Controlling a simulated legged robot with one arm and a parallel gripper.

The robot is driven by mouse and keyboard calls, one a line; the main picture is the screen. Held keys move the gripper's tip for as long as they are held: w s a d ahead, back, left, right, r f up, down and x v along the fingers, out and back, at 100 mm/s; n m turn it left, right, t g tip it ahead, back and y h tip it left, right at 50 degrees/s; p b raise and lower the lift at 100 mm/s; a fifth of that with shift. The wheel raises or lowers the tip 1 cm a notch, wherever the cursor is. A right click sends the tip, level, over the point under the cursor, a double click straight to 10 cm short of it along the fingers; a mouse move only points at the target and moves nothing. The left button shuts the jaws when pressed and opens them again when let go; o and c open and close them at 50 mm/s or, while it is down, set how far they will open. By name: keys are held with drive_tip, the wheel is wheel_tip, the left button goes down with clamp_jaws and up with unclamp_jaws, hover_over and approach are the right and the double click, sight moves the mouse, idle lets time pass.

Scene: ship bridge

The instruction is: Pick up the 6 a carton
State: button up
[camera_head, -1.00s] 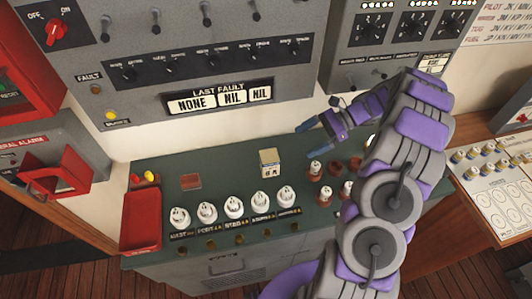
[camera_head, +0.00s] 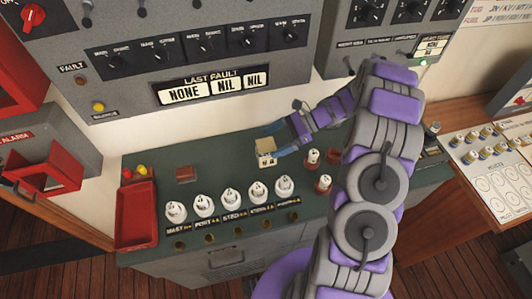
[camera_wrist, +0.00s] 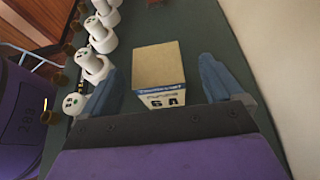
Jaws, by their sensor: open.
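The 6 A carton (camera_head: 266,151) is a small tan box with a white and blue label. It stands on the green bench top (camera_head: 225,160) behind the row of white fuse holders. In the wrist view the carton (camera_wrist: 159,70) stands upright between the two blue fingers of my gripper (camera_wrist: 160,88), its "6 A" label facing my palm. There is a visible gap on both sides, wider on the right. In the head view my gripper (camera_head: 272,138) comes in from the right around the carton and partly hides it. My gripper is open.
Several white fuse holders (camera_head: 206,205) line the bench front, and in the wrist view they (camera_wrist: 96,68) lie close left of the gripper. Red-based fuses (camera_head: 323,183) stand to the right. A red tray (camera_head: 137,215) is at left. The grey panel (camera_head: 205,90) hangs behind.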

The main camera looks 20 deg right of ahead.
sight(257, 151)
drive_tip(key=x, duration=0.2)
drive_tip(key=b+x, duration=0.1)
drive_tip(key=x, duration=0.1)
drive_tip(key=shift+s+a+f, duration=0.1)
drive_tip(key=shift+s+f, duration=0.1)
drive_tip(key=shift+f, duration=0.2)
drive_tip(key=shift+a+f, duration=0.2)
drive_tip(key=shift+a, duration=0.35)
drive_tip(key=shift+c, duration=0.3)
drive_tip(key=c, duration=1.2)
